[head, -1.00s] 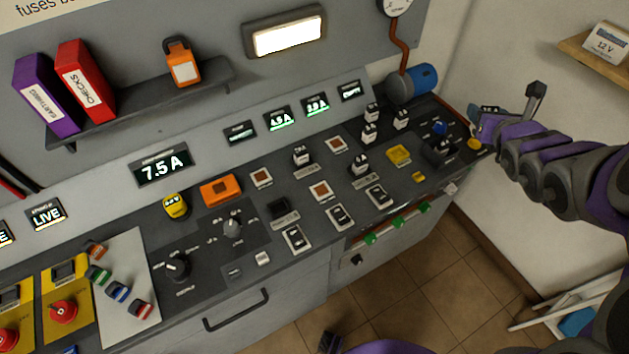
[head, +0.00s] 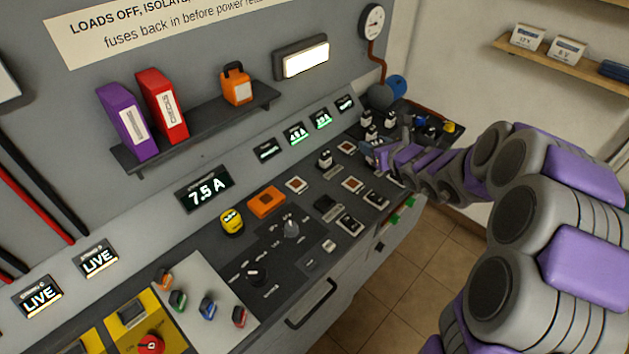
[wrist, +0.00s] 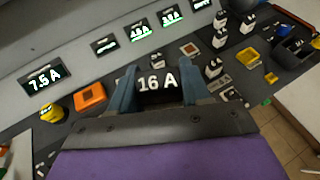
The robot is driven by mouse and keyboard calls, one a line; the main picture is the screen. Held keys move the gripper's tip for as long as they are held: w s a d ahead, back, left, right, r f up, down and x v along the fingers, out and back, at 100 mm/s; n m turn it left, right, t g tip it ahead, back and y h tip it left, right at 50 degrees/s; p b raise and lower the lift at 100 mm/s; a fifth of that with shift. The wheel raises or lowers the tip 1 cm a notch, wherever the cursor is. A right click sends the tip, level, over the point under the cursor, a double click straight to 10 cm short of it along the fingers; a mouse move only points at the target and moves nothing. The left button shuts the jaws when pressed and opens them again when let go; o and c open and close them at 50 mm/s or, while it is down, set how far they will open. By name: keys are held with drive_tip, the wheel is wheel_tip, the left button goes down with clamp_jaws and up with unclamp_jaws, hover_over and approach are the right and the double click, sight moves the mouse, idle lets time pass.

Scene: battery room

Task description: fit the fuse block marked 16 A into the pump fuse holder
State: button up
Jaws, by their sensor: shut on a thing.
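In the wrist view, my gripper (wrist: 157,82) is shut on the dark fuse block marked 16 A (wrist: 157,77), with one blue-grey finger on each side. The block's lower part and whatever lies directly beneath it are hidden. In the head view, my gripper (head: 374,153) is over the right part of the sloping console, and the block is too small to make out. A dark socket (head: 325,203) sits in the console to the left and nearer. The holders' labels are too small to read, so I cannot tell which is the pump fuse holder.
Black-and-white switches (head: 326,158) and square brown-topped units (head: 296,184) stand around the gripper. An orange block (head: 266,201) and a yellow round device (head: 231,221) lie to the left. Lit displays (head: 297,134) line the back. Coloured pieces rest on a pale plate (head: 196,315).

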drive_tip(key=a+f+n+g+y, duration=0.1)
drive_tip(key=a+f, duration=0.3)
drive_tip(key=f, duration=0.2)
drive_tip(key=a+f+n+g+y, duration=0.1)
drive_tip(key=a+f+n+y, duration=0.1)
drive_tip(key=a+f, duration=0.2)
drive_tip(key=w+a+f+n+g+y+p, duration=0.1)
drive_tip(key=a+f, duration=0.3)
drive_tip(key=f, duration=0.3)
drive_tip(key=shift+f+y, duration=0.3)
drive_tip(key=shift+f, duration=0.1)
drive_tip(key=shift+g, duration=0.3)
drive_tip(key=f, duration=0.1)
drive_tip(key=a+f, duration=0.1)
drive_tip(key=f+b, duration=0.1)
drive_tip(key=shift+a+f, duration=0.35)
drive_tip(key=shift+a, duration=0.05)
drive_tip(key=shift+s+d+f, duration=0.1)
drive_tip(key=shift+d, duration=0.55)
drive_tip(key=shift+a, duration=0.45)
drive_tip(key=shift+d, duration=0.25)
